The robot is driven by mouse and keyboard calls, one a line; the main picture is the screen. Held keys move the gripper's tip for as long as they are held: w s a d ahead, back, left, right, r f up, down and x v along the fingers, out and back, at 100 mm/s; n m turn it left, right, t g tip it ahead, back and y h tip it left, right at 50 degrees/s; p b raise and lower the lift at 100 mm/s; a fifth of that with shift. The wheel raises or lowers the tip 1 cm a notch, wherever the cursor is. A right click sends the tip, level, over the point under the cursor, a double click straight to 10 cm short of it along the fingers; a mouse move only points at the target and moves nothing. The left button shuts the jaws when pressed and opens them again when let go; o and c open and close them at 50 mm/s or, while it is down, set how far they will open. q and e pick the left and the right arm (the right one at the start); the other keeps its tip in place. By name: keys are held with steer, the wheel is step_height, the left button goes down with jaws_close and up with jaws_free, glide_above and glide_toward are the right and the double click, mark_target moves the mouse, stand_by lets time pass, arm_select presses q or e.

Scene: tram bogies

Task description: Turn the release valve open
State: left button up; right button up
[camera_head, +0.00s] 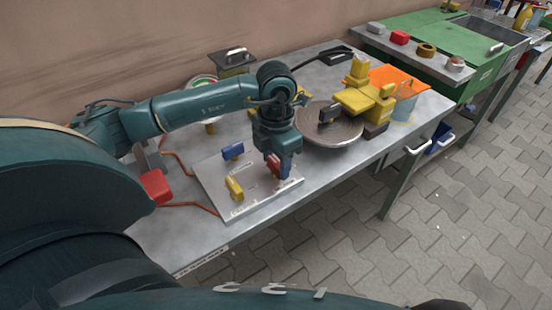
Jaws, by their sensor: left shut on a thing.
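A light grey panel (252,198) lies on the metal table, with three coloured valve handles on it. The blue handle (233,151) is at the back and the yellow handle (235,187) is at the front left. The red handle (273,163) is at the right side of the panel. My left gripper (279,171) points down over the right part of the panel, shut on the red handle and partly covering it. I cannot read the panel's labels or tell which handle is the release valve. My right gripper is out of view.
A round grey dish (333,137) and a yellow device (352,100) stand right of the panel. A red block (156,186) and orange cables (181,167) lie to the left. The table's front edge (290,200) is clear.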

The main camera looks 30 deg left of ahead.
mark_target(276, 163)
arm_select(q)
steer(key=o, duration=1)
step_height(276, 163, up, 13)
steer(key=shift+r+p, duration=0.1)
steer(key=shift+p, duration=0.2)
